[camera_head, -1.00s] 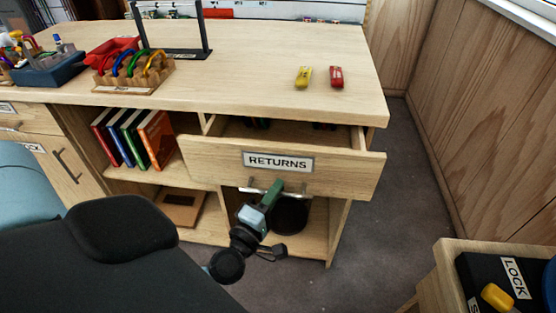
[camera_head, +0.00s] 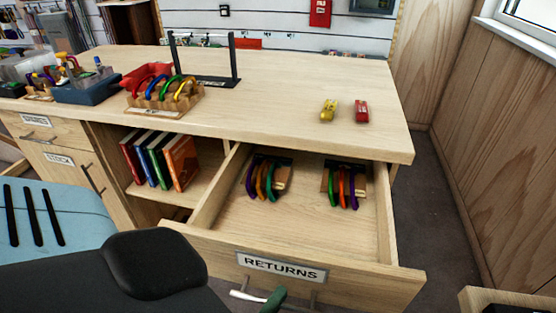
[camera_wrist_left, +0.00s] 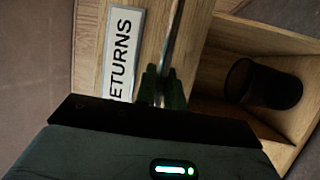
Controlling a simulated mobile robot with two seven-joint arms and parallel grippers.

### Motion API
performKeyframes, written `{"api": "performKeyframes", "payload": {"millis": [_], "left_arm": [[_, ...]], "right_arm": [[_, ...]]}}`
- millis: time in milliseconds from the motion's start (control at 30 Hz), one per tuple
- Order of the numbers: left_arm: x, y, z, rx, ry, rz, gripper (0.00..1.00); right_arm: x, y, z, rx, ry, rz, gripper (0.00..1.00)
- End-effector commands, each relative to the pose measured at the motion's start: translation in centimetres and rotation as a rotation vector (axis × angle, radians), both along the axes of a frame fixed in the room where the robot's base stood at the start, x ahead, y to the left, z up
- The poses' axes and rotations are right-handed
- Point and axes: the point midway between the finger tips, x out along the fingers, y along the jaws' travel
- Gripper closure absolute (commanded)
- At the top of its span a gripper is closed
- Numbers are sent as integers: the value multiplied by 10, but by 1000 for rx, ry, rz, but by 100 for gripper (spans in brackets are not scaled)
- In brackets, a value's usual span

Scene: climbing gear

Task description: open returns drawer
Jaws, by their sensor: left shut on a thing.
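The returns drawer (camera_head: 372,283) stands pulled well out from the desk, with its inside showing in the head view. Its front carries a RETURNS label (camera_head: 281,266), which also shows sideways in the left wrist view (camera_wrist_left: 124,55). The metal bar handle (camera_head: 246,296) runs below the label. My left gripper (camera_head: 274,298) is at the handle, mostly cut off by the bottom edge. In the left wrist view its green fingers (camera_wrist_left: 161,88) are shut on the handle bar (camera_wrist_left: 172,42). My right gripper is in neither view.
Two sets of coloured carabiners (camera_head: 266,181) (camera_head: 343,187) lie in the drawer. A yellow (camera_head: 328,110) and a red item (camera_head: 362,111) lie on the desktop (camera_head: 270,90). Books (camera_head: 160,158) stand on a shelf to the left. A dark round container (camera_wrist_left: 263,85) sits below the drawer.

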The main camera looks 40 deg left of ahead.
Motion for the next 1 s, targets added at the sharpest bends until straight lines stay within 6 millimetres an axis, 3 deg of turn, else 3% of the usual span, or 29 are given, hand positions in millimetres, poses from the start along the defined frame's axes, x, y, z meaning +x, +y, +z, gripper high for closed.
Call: {"api": "performKeyframes", "payload": {"millis": [333,367,433,1000], "left_arm": [[-1,-1,0,1,-1,0,100],[-1,-1,0,1,-1,0,88],[-1,-1,0,1,-1,0,80],[0,-3,-2,0,0,-1,80]], "right_arm": [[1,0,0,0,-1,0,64],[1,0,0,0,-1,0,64],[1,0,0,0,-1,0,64],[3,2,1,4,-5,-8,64]]}}
